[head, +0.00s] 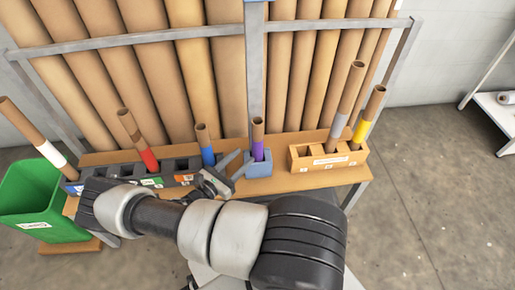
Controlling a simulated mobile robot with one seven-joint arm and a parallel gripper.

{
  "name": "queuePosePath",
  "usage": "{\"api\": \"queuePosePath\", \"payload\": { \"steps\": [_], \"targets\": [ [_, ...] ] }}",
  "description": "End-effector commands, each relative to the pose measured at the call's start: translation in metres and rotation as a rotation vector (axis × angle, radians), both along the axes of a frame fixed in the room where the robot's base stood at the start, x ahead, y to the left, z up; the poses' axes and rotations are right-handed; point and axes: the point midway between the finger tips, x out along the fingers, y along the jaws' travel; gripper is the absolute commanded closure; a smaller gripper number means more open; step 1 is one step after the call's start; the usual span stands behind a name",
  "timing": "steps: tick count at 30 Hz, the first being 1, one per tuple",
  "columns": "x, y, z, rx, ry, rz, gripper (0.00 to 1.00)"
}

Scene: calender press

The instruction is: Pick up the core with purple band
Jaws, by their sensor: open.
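The core with purple band (258,149) is a brown cardboard tube standing nearly upright in a small blue-grey holder (258,169) at the middle of the wooden bench. Its lower end is hidden inside the holder. My gripper (226,172) is open and empty just left of the holder, low over the bench. It is apart from the purple-banded core as far as I can see. My arm reaches across the front and hides part of the bench.
Cores with red (149,159) and blue (207,156) bands stand in a dark rack to the left. A white-banded core (49,152) leans near a green bin (38,200). A wooden box (327,162) holds grey- and yellow-banded cores (361,130). Tall tubes stand behind.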

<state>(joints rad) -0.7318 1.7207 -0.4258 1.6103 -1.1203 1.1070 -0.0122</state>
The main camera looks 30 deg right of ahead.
Motion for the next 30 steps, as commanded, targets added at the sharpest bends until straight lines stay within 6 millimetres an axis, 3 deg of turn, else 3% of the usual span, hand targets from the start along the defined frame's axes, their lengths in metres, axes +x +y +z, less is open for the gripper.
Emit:
{"api": "queuePosePath", "payload": {
  "steps": [4,14,22,30],
  "targets": [
    [0.008,-0.027,0.0,-0.001,0.0,-0.002,0.58],
    [0.014,-0.048,0.001,0.0,0.0,-0.002,0.58],
    [0.023,-0.086,0.004,0.0,-0.001,-0.002,0.58],
    [0.026,-0.091,0.004,0.001,-0.001,0.0,0.58]
  ]
}}
